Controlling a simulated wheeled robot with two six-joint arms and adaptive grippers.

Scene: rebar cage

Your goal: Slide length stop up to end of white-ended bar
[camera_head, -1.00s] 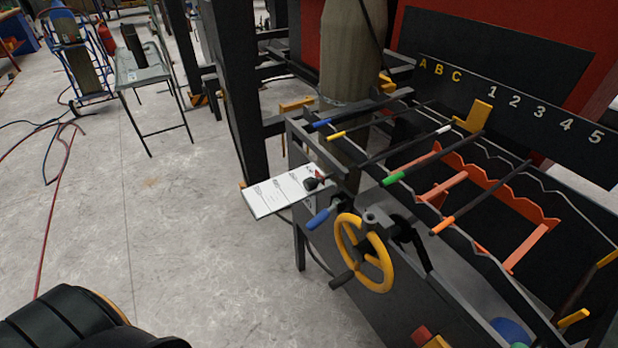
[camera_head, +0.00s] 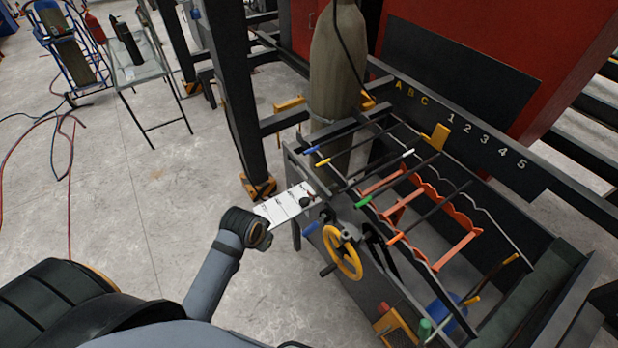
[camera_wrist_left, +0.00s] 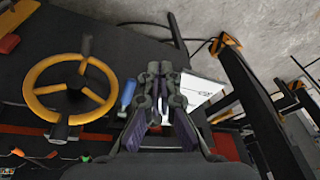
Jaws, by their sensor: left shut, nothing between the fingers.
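The white-ended bar's white tip (camera_head: 408,152) shows in the head view, on the rack among bars with blue, yellow, green and orange ends. A yellow upright block (camera_head: 436,136), which looks like the length stop, stands beyond the white tip to the right, with a small gap between them. My left arm reaches in from the lower left in the head view, its wrist beside the white sheet; its fingers are not clear there. In the left wrist view my left gripper (camera_wrist_left: 160,72) is shut and empty, well away from the stop. My right gripper is out of view.
A yellow handwheel (camera_head: 342,252) and a blue handle (camera_head: 311,229) stick out from the bench front near my left arm. They also show in the left wrist view. A white sheet (camera_head: 285,207) lies on a side shelf. A dark post (camera_head: 238,100) stands behind it.

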